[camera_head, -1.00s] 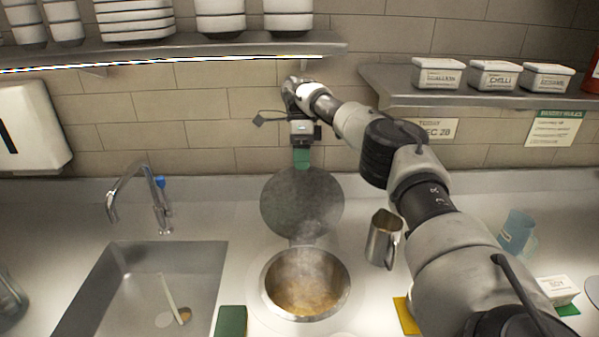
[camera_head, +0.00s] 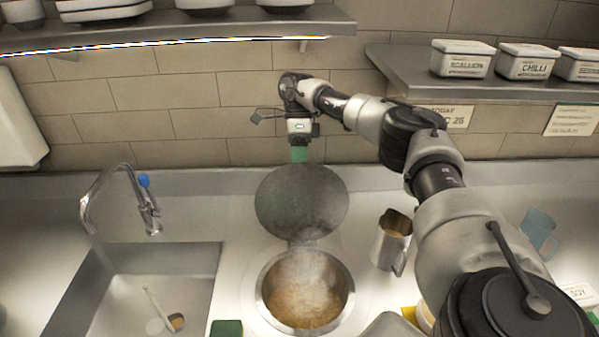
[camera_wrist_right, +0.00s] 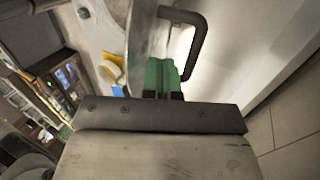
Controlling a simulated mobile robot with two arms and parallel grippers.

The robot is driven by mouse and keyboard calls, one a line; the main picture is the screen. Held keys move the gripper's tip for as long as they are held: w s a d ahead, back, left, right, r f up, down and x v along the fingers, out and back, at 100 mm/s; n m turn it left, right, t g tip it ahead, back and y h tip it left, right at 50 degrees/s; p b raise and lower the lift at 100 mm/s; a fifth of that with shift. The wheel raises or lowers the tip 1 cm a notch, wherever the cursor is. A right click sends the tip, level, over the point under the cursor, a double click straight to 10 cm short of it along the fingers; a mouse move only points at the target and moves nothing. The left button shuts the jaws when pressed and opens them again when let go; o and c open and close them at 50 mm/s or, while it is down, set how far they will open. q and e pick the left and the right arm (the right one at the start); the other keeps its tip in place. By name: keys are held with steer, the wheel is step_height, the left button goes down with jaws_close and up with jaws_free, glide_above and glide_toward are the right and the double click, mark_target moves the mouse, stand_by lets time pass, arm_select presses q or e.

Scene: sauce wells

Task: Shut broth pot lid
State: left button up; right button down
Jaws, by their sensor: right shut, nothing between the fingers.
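The broth pot (camera_head: 306,318) is sunk in the counter, with steam rising from the broth inside. Its round grey lid (camera_head: 301,203) stands open, tilted up behind the pot. My right gripper (camera_head: 299,156) is at the top edge of the lid, on its wall side, and its green fingers point down. In the right wrist view the green fingers (camera_wrist_right: 162,76) are together with nothing between them, beside the dark lid handle (camera_wrist_right: 203,42). I cannot tell whether they touch the lid.
A metal jug (camera_head: 389,246) stands right of the pot, near my right arm. A sink (camera_head: 190,262) with a tap (camera_head: 118,180) is at the left. Shelves hold labelled tubs (camera_head: 463,59) at the upper right.

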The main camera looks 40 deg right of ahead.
mark_target(300, 175)
steer(key=x, duration=0.2)
steer(key=p+x, duration=0.1)
steer(key=shift+w+d+f, duration=0.1)
steer(key=shift+d+f, duration=0.1)
steer(key=shift+f, duration=0.2)
steer(key=shift+a+f, duration=0.25)
arm_select(q)
steer(key=shift+w+d+r, duration=0.5)
steer(key=shift+w+r, duration=0.15)
steer(key=shift+r, duration=0.2)
arm_select(e)
steer(key=shift+d, duration=0.1)
